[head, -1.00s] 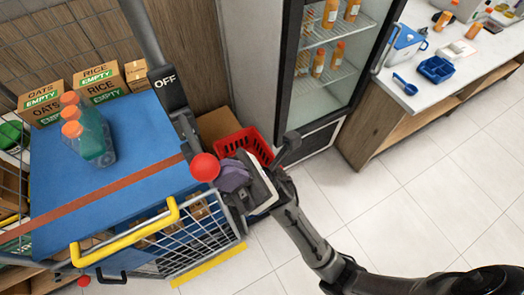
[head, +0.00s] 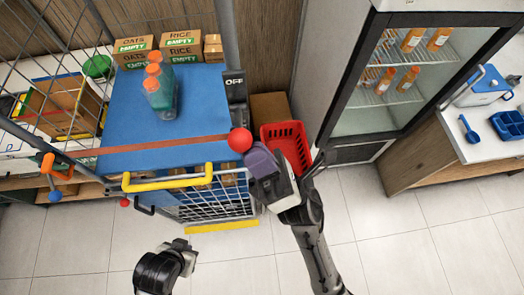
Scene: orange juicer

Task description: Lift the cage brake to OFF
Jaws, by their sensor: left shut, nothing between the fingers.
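The cage brake shows as a red ball knob (head: 240,140) at the cage's right front corner. A dark plate marked OFF (head: 235,80) stands above and behind the knob, by the cage post. My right gripper (head: 254,160) is right at the knob, just below and right of it; its fingers are hard to make out, and I cannot tell whether they touch or hold the knob. My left gripper (head: 184,250) is shut and empty, low in the picture in front of the cage, apart from it.
The roll cage has a blue shelf (head: 120,120) with orange-capped bottles (head: 159,88) and a yellow handle (head: 168,181). A red basket (head: 288,145) and a fridge (head: 395,85) stand to the right. The floor in front is clear.

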